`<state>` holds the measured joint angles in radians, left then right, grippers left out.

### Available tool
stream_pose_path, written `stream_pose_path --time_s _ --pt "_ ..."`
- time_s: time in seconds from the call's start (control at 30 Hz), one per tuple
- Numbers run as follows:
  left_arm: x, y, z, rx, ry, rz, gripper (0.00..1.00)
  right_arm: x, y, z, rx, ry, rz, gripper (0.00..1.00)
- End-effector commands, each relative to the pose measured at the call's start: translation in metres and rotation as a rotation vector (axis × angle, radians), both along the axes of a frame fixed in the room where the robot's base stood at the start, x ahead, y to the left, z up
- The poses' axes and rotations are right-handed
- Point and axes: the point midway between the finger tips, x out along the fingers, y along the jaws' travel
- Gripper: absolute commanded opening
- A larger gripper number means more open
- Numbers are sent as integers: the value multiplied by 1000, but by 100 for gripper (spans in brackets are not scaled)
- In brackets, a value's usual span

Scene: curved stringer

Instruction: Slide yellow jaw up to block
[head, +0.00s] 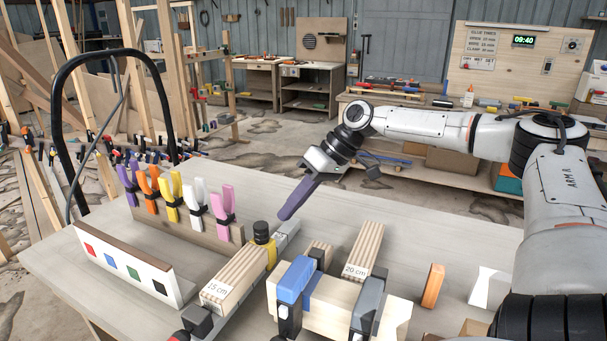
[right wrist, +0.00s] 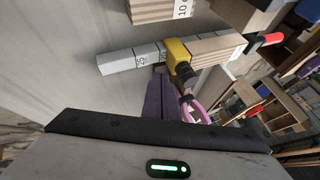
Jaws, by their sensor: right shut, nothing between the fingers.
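The yellow jaw (head: 271,251) with its black knob (head: 261,229) sits on a grey metal bar (head: 287,236), at the far end of the wooden block marked 15 cm (head: 232,280). In the right wrist view the yellow jaw (right wrist: 176,50) is right beside the block (right wrist: 214,48); I cannot tell whether they touch. The bar (right wrist: 130,57) with its number marks runs on past the jaw. My right gripper (head: 285,213) has purple fingers, shut and empty, just above and behind the jaw. Its fingers also show in the right wrist view (right wrist: 160,85). My left gripper is not in view.
Colored clips, such as a pink one (head: 222,203), stand on a wooden rack behind. A white panel with colored squares (head: 125,268) is at left. A 20 cm block (head: 364,248) and a blue clamp (head: 293,283) crowd the right. An orange piece (head: 432,286) lies further right.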

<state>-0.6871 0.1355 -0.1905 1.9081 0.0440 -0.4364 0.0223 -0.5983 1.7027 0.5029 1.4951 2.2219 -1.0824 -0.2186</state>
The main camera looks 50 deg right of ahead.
Motion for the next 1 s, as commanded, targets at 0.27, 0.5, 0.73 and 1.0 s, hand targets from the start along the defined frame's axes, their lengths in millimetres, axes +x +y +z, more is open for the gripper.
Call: stream_pose_path --time_s 0.27,0.5,0.73,1.0 --pt "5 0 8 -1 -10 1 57 -24 -35 40 3 -10 -13 0" --pt "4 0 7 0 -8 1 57 -40 -52 70 1 -5 -11 0" --pt "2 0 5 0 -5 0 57 -46 -57 81 0 -1 -9 0" --pt "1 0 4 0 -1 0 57 -46 -57 80 0 -1 -10 0"
